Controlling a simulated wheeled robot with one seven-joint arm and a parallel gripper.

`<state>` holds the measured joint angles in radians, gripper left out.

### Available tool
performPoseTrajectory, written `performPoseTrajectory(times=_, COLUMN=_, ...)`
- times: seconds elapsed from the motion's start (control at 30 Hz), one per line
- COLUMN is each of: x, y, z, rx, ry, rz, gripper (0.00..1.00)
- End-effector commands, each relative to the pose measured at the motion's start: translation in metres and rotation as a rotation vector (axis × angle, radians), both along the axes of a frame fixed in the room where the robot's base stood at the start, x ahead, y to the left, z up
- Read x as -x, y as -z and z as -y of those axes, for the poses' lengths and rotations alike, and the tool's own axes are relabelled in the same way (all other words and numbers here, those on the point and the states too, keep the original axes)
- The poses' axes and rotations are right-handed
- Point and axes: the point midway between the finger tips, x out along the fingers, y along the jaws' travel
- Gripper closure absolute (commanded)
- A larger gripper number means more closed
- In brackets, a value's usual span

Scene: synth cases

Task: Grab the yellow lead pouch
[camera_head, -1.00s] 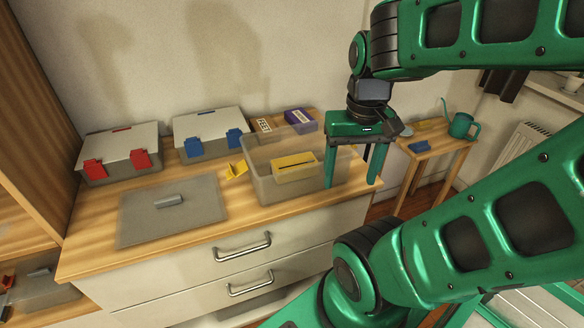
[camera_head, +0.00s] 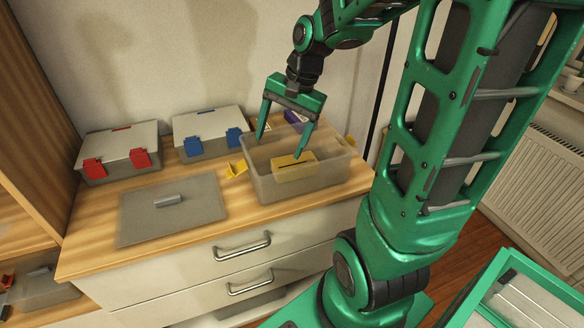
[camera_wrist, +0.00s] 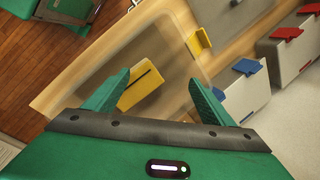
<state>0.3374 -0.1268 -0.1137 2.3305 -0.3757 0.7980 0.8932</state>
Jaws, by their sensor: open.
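The yellow lead pouch (camera_head: 293,171) lies inside an open, translucent grey bin (camera_head: 330,180) on the cabinet top. It is a flat yellow block with a dark slot, and it also shows in the wrist view (camera_wrist: 144,86). My gripper (camera_head: 279,148) is open and empty over the bin, its fingers pointing down and apart from the pouch. In the wrist view my gripper (camera_wrist: 159,77) has its fingers spread, with the pouch between and beyond them, nearer the left finger. The bin's walls blur the pouch's lower part.
A grey lid (camera_head: 205,205) with a handle lies left of the bin. A yellow latch (camera_head: 237,169) is at the bin's left end. Closed cases with red latches (camera_head: 140,158) and blue latches (camera_head: 193,147) stand behind. A purple box (camera_head: 296,117) is partly hidden behind my gripper.

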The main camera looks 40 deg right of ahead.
Motion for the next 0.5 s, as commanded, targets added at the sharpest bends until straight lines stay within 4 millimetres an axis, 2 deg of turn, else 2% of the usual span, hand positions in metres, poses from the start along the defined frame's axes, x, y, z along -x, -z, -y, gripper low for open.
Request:
performPoseTrajectory(times=0.03, x=-0.002, y=0.003, z=0.016, rx=-0.046, ry=0.117, rz=-0.042, gripper=0.23)
performPoseTrajectory(times=0.23, x=-0.001, y=0.009, z=0.062, rx=-0.203, ry=0.516, rz=-0.197, gripper=0.23)
performPoseTrajectory(times=0.4, x=0.004, y=0.013, z=0.085, rx=-0.271, ry=0.708, rz=-0.278, gripper=0.23)
performPoseTrajectory(times=0.5, x=0.005, y=0.015, z=0.090, rx=-0.288, ry=0.755, rz=-0.300, gripper=0.23)
